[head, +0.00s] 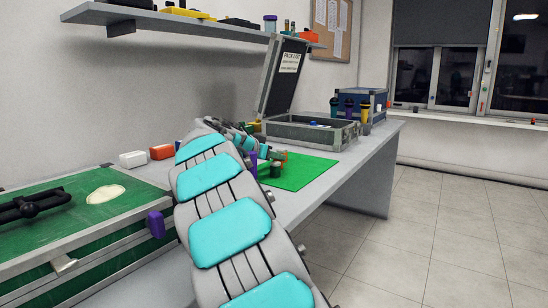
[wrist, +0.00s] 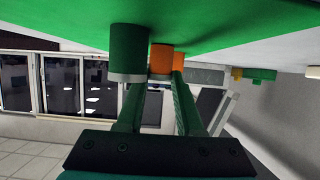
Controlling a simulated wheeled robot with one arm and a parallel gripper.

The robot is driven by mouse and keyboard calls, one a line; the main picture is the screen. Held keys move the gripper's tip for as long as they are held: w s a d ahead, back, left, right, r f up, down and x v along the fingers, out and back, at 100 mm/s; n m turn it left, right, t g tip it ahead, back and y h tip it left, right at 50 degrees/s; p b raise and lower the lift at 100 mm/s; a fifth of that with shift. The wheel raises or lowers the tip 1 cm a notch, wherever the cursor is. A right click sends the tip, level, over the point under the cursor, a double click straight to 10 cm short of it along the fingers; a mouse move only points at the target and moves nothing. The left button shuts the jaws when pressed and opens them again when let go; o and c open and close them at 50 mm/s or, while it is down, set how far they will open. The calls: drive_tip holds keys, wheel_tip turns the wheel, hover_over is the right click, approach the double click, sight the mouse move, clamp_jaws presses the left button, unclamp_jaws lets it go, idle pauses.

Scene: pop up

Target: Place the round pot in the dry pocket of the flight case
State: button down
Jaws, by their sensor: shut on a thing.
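The open flight case (head: 308,132) stands at the back of the bench in the head view, its lid raised. Its dry pocket cannot be told apart from here. My gripper (wrist: 160,72) is low over the green mat (head: 308,175). The wrist view is upside down, with the mat (wrist: 60,35) along the top. An orange round piece (wrist: 160,56) lies between the fingertips, at the mat. I take it as the held round pot, though its shape is partly hidden. A dark green round piece (wrist: 128,48) stands beside it and covers the left fingertip.
Small purple and green pieces (head: 264,172) are near my gripper. White (head: 132,159) and orange (head: 162,152) blocks lie left. A closed green-topped case (head: 140,190) is at front left. A blue case (head: 362,103) and upright bottles (head: 364,112) stand behind the flight case. A shelf (head: 190,22) hangs above.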

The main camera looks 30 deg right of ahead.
drive_tip(key=shift+f, duration=0.15)
drive_tip(key=c, duration=0.6)
unclamp_jaws()
drive_tip(key=shift+o, duration=0.2)
